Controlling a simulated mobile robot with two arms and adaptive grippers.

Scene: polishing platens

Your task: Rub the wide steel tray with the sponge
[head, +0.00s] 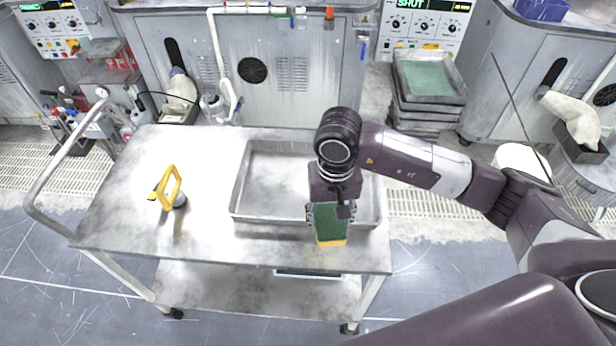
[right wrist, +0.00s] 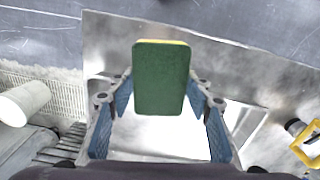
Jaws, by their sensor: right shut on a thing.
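The wide steel tray (head: 275,185) lies on the right part of a steel cart top, with low walls and a worn grey floor. My right gripper (head: 327,212) points down over the tray's front right part and is shut on the sponge (head: 328,226). The sponge is green with a yellow layer. In the right wrist view the sponge (right wrist: 161,80) sits between the two blue-padded fingers. My gripper and the sponge hide part of the tray's front wall. I cannot tell whether the sponge touches the tray. My left gripper is out of view.
A yellow-handled tool (head: 171,188) stands on the cart (head: 130,190) left of the tray. A push handle (head: 62,165) rises at the cart's left end. Stacked trays (head: 430,85) stand on the floor behind right. Grey machines line the back.

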